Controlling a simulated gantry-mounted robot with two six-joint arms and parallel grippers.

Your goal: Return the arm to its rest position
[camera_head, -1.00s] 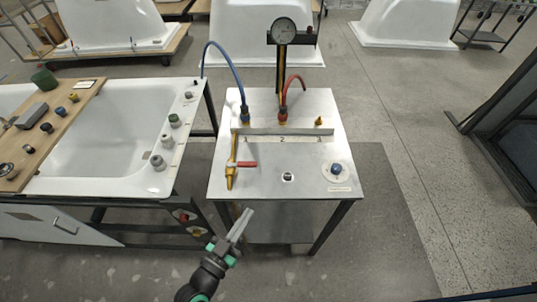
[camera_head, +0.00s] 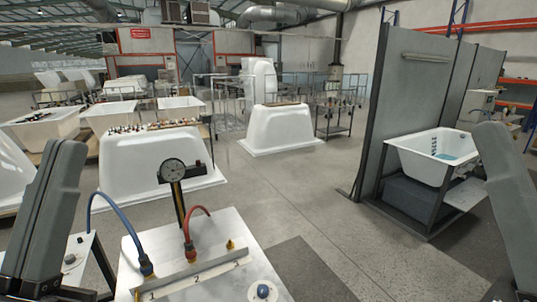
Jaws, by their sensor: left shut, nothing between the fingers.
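My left gripper (camera_head: 66,152) stands large and close at the left edge of the head view. Its long grey fingers point up and lie together with nothing between them. It is clear of the table and touches nothing that I can see. A similar grey shape of my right gripper (camera_head: 494,132) stands at the right edge, and whether its fingers are apart does not show. The metal-topped test table (camera_head: 215,285) is between them at the bottom, with its front part cut off by the frame.
White tub shells (camera_head: 281,127) stand behind. A grey partition (camera_head: 405,95) and a tub (camera_head: 425,160) are at the right. Floor between is clear.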

